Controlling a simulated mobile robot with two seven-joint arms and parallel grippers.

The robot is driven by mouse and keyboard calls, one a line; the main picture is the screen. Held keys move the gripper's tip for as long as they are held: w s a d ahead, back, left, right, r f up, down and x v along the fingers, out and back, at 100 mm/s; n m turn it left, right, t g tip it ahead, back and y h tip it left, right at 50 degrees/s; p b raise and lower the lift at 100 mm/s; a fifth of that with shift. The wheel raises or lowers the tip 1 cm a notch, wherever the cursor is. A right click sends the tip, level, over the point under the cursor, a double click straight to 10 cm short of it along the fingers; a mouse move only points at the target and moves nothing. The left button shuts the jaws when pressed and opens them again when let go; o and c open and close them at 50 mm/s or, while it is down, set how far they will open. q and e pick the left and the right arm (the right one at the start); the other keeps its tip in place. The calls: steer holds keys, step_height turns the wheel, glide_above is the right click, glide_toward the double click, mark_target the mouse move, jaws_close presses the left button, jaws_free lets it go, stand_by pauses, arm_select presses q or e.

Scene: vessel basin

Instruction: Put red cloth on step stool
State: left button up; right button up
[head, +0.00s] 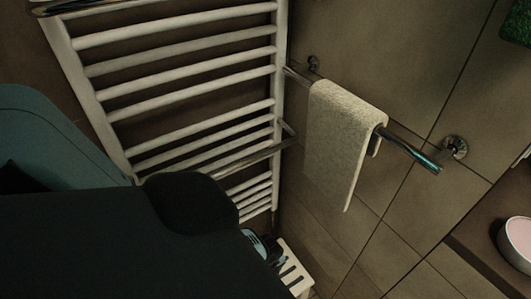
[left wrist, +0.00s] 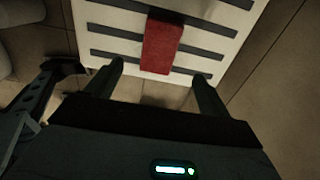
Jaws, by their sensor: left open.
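The red cloth (left wrist: 162,45) lies on the slatted top of the white step stool (left wrist: 112,18) in the left wrist view, hanging to its near edge. My left gripper (left wrist: 158,75) is open, its two fingers apart on either side of the cloth's near end, and nothing shows between them. In the head view only a corner of the step stool (head: 296,270) shows at the bottom, beside my dark arm, which hides the rest. The cloth is not visible there. My right gripper is not in view.
A white towel radiator (head: 190,72) stands at the upper left. A pale towel (head: 338,135) hangs on a metal rail (head: 412,152) on the tiled wall. A bowl (head: 517,240) sits on a brown surface at the right. Tiled floor shows around the stool.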

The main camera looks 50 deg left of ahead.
arm_select(q)
steer(key=shift+r+p, duration=0.75)
steer(key=shift+r, duration=0.8)
steer(key=s+d+r+n+t+h, duration=0.2)
steer(key=s+d+r+t+h, duration=0.15)
steer(key=d, duration=0.55)
steer(key=s+d+r+n+t+h, duration=0.3)
steer(key=d+t+h, duration=0.15)
steer(key=d, duration=0.35)
steer(key=s+a+r+n+y, duration=0.1)
steer(key=s+r+n+y, duration=0.1)
steer(key=s, duration=0.4)
steer(key=s+a+r+n+g+y, duration=0.1)
steer(key=s+r+n+y, duration=0.1)
steer(key=s+r+n, duration=0.3)
steer(key=s+a+r+n+y, duration=0.1)
steer(key=s+r+n+y, duration=0.1)
steer(key=s+n, duration=0.3)
steer(key=s+r, duration=0.1)
steer(key=s, duration=0.3)
steer(key=shift+a+r, duration=0.25)
steer(key=shift+a, duration=0.15)
